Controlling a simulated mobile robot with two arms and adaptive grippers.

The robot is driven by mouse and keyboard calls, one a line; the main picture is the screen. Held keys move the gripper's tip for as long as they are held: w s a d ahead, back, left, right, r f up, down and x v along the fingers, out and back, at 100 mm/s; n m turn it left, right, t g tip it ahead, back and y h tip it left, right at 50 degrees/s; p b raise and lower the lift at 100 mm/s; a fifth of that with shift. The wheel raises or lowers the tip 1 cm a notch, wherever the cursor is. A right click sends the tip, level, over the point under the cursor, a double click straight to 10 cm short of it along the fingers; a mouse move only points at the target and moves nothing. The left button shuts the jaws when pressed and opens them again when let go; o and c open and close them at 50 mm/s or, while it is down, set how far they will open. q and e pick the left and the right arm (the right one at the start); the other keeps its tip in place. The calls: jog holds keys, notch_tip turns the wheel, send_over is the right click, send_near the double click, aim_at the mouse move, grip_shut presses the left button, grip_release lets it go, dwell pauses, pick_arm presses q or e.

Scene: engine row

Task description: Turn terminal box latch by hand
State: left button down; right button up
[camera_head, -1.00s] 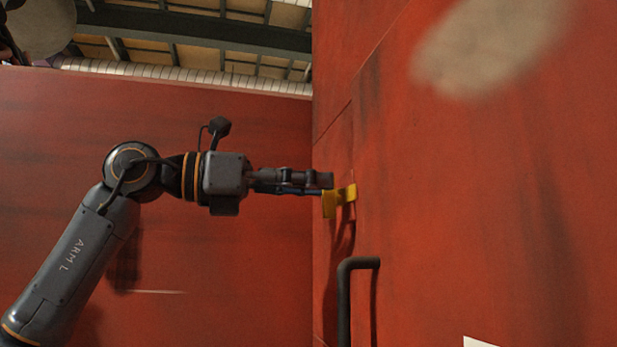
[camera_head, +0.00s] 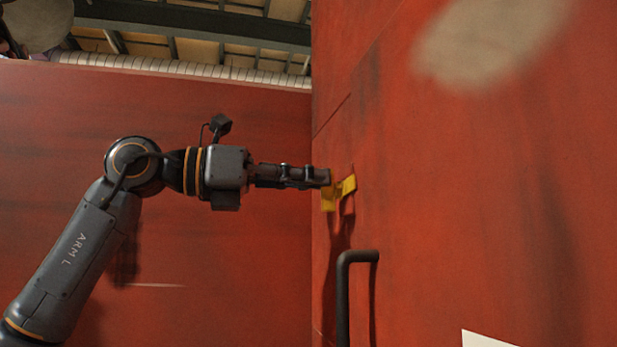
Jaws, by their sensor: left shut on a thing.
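The yellow latch (camera_head: 347,186) sits on the red terminal box (camera_head: 450,200), near the left edge of its front face. My left gripper (camera_head: 326,180) reaches in from the left, level with the latch. Its fingers are shut on the latch's left part and hide some of it. The latch looks tilted, with its right end higher than its left. My right gripper is not in view.
A dark bar handle (camera_head: 345,290) stands out from the box below the latch. A red wall (camera_head: 60,150) is behind my left arm. A white label (camera_head: 485,339) is at the bottom right. Roof beams show at the top left.

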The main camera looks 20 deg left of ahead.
pick_arm(q)
jog(key=n, duration=0.4)
jog(key=shift+w+a, duration=0.15)
jog(key=shift+a, duration=0.1)
jog(key=shift+w+a+f+n, duration=0.1)
jog(key=shift+a+f+n, duration=0.1)
jog(key=shift+n, duration=1.95)
jog(key=shift+w+a+f+n, duration=0.1)
jog(key=shift+f+n, duration=0.1)
jog(key=shift+n, duration=2)
jog(key=shift+a+f+n, duration=0.15)
jog(key=shift+f+n, duration=0.05)
jog(key=shift+n, duration=1.95)
